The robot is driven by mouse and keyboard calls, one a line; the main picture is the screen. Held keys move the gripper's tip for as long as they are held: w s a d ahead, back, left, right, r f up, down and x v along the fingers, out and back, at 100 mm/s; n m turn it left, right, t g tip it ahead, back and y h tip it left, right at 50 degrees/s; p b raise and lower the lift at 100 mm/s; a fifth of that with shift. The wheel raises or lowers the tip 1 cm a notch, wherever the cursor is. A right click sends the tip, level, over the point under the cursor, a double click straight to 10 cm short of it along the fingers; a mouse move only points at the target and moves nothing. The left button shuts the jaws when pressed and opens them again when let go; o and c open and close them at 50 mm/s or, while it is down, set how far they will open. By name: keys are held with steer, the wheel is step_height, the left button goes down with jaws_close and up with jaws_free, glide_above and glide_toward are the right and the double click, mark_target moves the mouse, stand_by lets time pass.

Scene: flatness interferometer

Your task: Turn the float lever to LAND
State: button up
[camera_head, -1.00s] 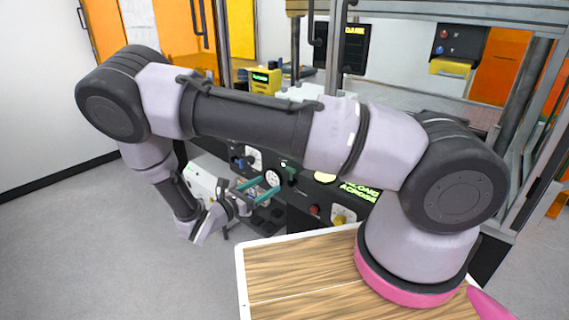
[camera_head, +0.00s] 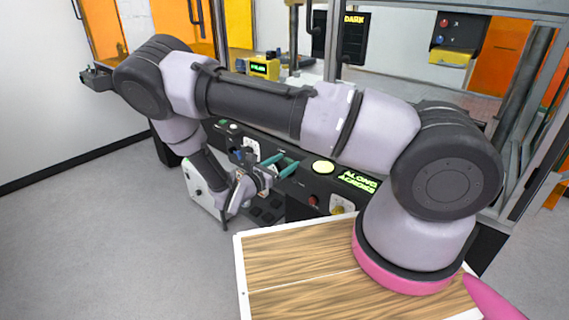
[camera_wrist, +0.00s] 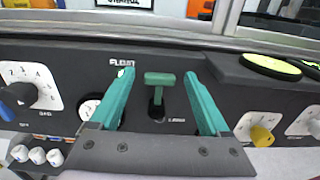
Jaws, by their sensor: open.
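The float lever (camera_wrist: 160,80) is a green T-shaped handle on the dark panel in the wrist view. Its bar is level and its stem runs down to a dark pivot. The word FLOAT is printed at its upper left. A small label at its lower right is too blurred to read surely. My gripper (camera_wrist: 158,76) is open, with one teal finger on each side of the lever and gaps between. I cannot tell how far the fingertips reach in depth. In the head view my gripper (camera_head: 284,161) is at the panel, and the lever is not clearly distinguishable there.
A round gauge (camera_wrist: 90,108) is partly behind the left finger. A yellow knob (camera_wrist: 262,135) and a yellow-green pad (camera_wrist: 270,66) are at the right. A wood-topped surface (camera_head: 300,265) is in front.

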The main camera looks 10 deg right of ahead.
mark_target(306, 179)
jaws_close()
steer(key=shift+s, duration=0.1)
steer(key=shift+s+d+f+m, duration=0.6)
steer(key=shift+s+f+m, duration=0.3)
steer(key=shift+m, duration=2.1)
steer(key=shift+s+d+f+m, duration=0.6)
steer(key=shift+f+m, duration=0.55)
steer(key=shift+m, duration=1.85)
steer(key=shift+s+d+f+m, duration=0.55)
steer(key=shift+s+f+m, duration=0.4)
steer(key=shift+m, duration=2.05)
steer(key=shift+w+f, duration=0.1)
